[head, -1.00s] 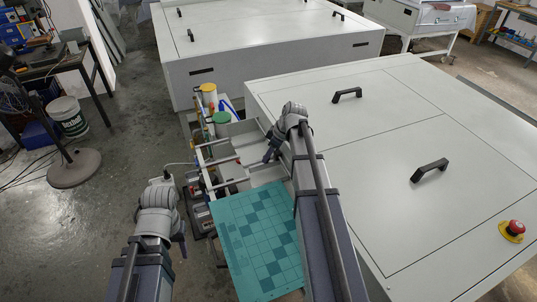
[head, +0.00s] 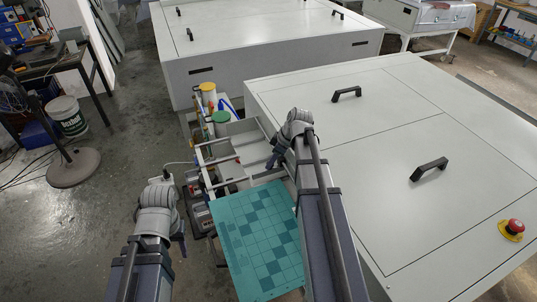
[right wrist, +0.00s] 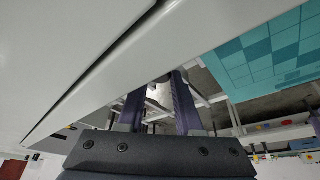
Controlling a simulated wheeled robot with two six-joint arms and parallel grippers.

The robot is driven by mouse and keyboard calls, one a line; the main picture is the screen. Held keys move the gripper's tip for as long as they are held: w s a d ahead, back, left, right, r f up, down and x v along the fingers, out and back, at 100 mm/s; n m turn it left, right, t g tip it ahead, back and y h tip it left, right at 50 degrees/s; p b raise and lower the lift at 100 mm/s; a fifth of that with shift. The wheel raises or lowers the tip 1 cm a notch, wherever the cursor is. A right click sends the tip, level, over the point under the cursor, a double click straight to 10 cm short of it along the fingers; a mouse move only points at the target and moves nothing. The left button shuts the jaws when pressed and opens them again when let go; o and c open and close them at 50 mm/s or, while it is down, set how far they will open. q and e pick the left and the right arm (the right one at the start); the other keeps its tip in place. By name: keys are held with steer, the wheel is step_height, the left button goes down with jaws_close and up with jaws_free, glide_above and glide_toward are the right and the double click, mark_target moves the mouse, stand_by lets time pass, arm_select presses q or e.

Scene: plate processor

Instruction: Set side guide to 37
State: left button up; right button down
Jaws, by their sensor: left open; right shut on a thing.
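My right gripper (head: 275,160) reaches down over the feed end of the plate processor, beside the big grey cabinet. It is shut on a small part there, probably the side guide; its fingers hide most of it. In the right wrist view, a small pale piece (right wrist: 162,79) shows by the two dark fingertips. The teal checkered plate (head: 245,232) lies just in front of this gripper. I cannot read any scale or number. My left gripper (head: 181,245) hangs open and empty to the left of the plate, clear of the machine.
The grey cabinet (head: 395,150) with black handles fills the right side. A red emergency button (head: 515,225) sits at its right edge. Green-lidded (head: 221,117) and yellow-lidded (head: 208,87) containers stand behind the feed frame. The floor at left is mostly open.

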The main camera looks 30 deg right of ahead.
steer(key=s, duration=0.3)
steer(key=shift+s+a, duration=0.15)
steer(key=shift+s, duration=0.1)
steer(key=shift+w, duration=0.15)
steer(key=c, duration=0.9)
jaws_free()
steer(key=shift+o, duration=0.2)
steer(key=p+v, duration=0.7)
steer(key=shift+r, duration=0.35)
